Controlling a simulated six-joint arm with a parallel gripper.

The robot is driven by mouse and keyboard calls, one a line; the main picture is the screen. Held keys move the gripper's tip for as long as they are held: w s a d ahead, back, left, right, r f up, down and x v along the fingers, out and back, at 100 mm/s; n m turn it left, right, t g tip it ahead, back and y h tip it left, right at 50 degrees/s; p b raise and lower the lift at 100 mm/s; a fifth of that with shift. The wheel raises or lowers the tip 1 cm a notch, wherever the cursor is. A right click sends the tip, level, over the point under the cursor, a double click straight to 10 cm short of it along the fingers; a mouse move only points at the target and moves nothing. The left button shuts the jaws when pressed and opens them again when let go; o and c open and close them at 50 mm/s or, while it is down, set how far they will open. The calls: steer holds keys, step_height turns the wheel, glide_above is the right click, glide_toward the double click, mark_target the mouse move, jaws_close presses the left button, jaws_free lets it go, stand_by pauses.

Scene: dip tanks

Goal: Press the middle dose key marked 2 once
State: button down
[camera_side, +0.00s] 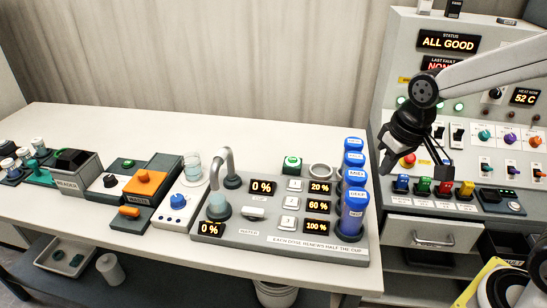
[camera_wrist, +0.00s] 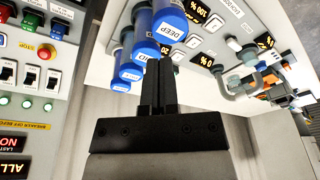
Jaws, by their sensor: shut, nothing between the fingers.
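The middle dose key (camera_side: 291,204), marked 2, is a small pale square button on the grey dosing panel (camera_side: 270,239) in the side view. It sits between the upper dose key (camera_side: 295,185) and the lower dose key (camera_side: 289,221), just left of the 60 % display (camera_side: 318,206). My gripper (camera_side: 387,166) is up to the right of the panel, apart from the keys. In the wrist view my gripper's fingers (camera_wrist: 160,65) are together and empty, toward the blue-capped bottles.
Blue-capped bottles (camera_side: 354,193) stand along the panel's right edge, between my gripper and the keys. A curved grey spout (camera_side: 218,164) rises left of the keys. A control cabinet (camera_side: 393,80) with coloured switches stands at the right. The table behind the panel is clear.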

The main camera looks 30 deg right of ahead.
steer(key=w+a+r+m+g, duration=0.15)
steer(key=w+m, duration=0.25)
steer(key=w, duration=0.6)
steer(key=m, duration=0.4)
glide_above(292, 200)
step_height(292, 200, down, 2)
steer(key=shift+g, duration=0.45)
steer(key=shift+s+f, duration=0.1)
steer(key=shift+f, duration=2.6)
step_height(292, 200, down, 14)
